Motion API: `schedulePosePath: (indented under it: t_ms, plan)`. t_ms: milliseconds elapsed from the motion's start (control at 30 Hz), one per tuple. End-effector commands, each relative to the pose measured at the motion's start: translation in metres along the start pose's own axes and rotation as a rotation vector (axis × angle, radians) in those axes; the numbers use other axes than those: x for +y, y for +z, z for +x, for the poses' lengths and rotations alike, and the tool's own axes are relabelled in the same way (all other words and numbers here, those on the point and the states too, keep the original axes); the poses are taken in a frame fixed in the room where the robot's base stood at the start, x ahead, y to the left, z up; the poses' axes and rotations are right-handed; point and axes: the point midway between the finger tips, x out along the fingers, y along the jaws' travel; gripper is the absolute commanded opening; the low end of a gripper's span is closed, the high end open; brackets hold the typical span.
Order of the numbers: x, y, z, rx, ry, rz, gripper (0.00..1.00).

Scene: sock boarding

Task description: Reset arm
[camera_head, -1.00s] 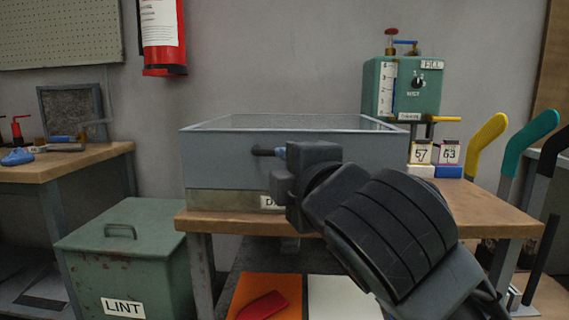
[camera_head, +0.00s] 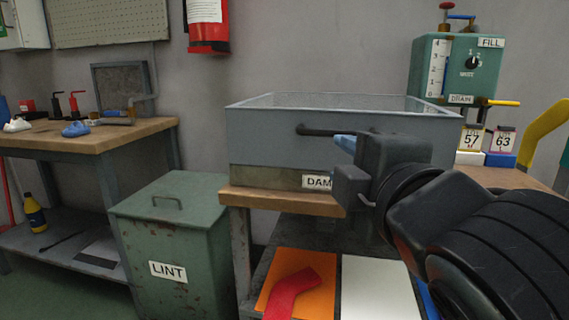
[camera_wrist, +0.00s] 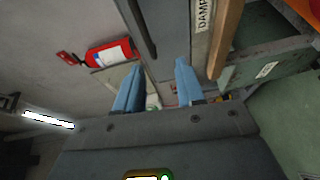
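My gripper (camera_head: 345,143) is in front of the grey metal box labelled "DAM…" (camera_head: 262,145) in the head view, by the right end of its dark bar handle (camera_head: 318,131). The wrist view shows its two blue fingers (camera_wrist: 156,82) spread apart with nothing between them. The dark handle (camera_wrist: 139,28) lies beyond the fingertips there. I cannot tell whether a finger touches it. The rest of the label is hidden behind my gripper. My arm reaches in from the lower right.
A green LINT bin (camera_head: 180,235) stands left of the bench. A red sock-like piece (camera_head: 290,292) lies on an orange sheet (camera_head: 315,266) on the lower shelf, beside a white sheet (camera_head: 375,285). A green FILL/DRAIN tank (camera_head: 485,70) is at the back right.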

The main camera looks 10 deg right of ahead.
Motion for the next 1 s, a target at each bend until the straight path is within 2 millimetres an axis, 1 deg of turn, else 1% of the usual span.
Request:
schedulePosePath:
  t_ms: [267, 467, 567, 767, 867, 1000]
  plan:
    - [-0.037, -0.013, -0.009, 0.07, 0.003, 0.37, 0.38]
    - [-0.076, -0.015, -0.024, 0.085, 0.002, 0.652, 0.38]
    - [-0.098, -0.013, -0.035, 0.079, -0.002, 0.782, 0.38]
    - [-0.148, -0.007, -0.066, 0.041, -0.01, 1.011, 0.38]
    - [-0.173, -0.002, -0.086, 0.013, -0.015, 1.11, 0.38]
    - [-0.209, 0.006, -0.12, -0.034, -0.022, 1.227, 0.38]
